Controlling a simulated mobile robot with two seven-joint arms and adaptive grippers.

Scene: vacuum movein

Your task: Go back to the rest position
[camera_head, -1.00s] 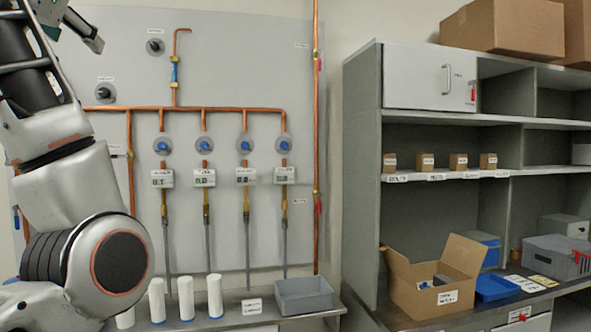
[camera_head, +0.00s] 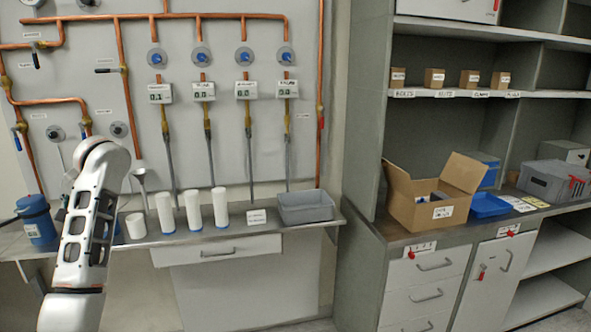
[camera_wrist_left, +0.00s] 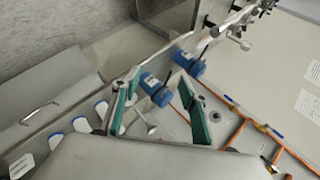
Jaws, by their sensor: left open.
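My left arm (camera_head: 90,215) rises at the lower left of the head view, in front of the bench and wall panel. Its gripper does not show in the head view. In the left wrist view, my left gripper (camera_wrist_left: 158,75) has its two green-padded fingers spread apart, with nothing held between them. Two blue containers (camera_wrist_left: 155,90) show beyond and between the fingers, apart from them. My right arm and gripper are in neither view.
White cylinders (camera_head: 193,210) and a grey bin (camera_head: 306,206) stand on the wall bench (camera_head: 240,243). A blue container (camera_head: 36,220) stands at its left end. Copper pipes (camera_head: 225,16) run along the panel. A shelf cabinet with an open cardboard box (camera_head: 412,208) stands at right.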

